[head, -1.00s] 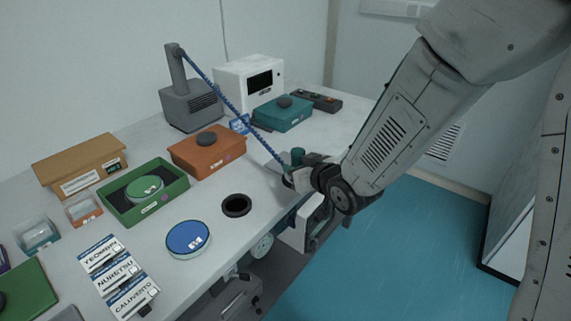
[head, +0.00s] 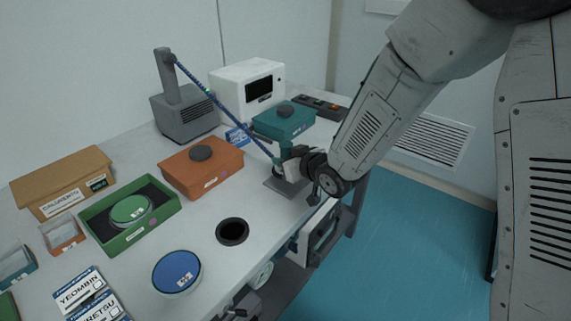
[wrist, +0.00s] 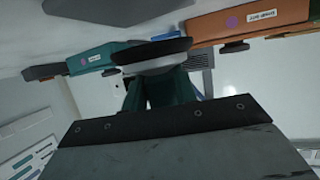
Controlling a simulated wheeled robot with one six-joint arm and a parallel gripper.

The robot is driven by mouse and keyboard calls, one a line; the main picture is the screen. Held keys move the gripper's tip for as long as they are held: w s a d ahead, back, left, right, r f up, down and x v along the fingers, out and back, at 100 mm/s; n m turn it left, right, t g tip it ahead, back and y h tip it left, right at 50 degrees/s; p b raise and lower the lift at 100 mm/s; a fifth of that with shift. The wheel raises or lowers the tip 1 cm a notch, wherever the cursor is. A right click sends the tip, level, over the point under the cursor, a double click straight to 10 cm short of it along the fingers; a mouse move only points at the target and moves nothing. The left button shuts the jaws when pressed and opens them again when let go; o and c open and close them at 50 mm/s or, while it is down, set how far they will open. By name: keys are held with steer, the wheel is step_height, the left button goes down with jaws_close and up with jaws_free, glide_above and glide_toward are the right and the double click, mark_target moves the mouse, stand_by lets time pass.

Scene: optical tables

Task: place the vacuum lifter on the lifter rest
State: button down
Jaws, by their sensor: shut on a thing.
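The vacuum lifter (wrist: 150,55) has a dark round suction pad with a pale band and a teal handle. In the head view its teal top (head: 286,148) shows, with a blue coiled hose running up to a grey post. My gripper (head: 287,165) is shut on the lifter's handle. The lifter rest looks to be the flat dark grey plate (head: 286,185) near the table's front edge, below and beside my gripper. A grey plate (wrist: 115,8) also shows in the wrist view, apart from the pad. My gripper partly hides the lifter in the head view.
The grey pump unit (head: 184,112) with its post stands at the back. A teal box (head: 284,122) sits behind my gripper, and an orange box (head: 202,170) to the left. A round black-rimmed hole (head: 232,231) and a blue disc (head: 176,271) are at the front.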

steer(key=f, duration=0.1)
steer(key=d+f, duration=0.1)
steer(key=shift+w+f, duration=0.35)
steer(key=shift+a+f, duration=0.2)
steer(key=shift+f, duration=0.2)
steer(key=shift+a, duration=0.15)
steer(key=shift+f, duration=0.1)
steer(key=c, duration=1.1)
jaws_free()
steer(key=shift+f, duration=0.1)
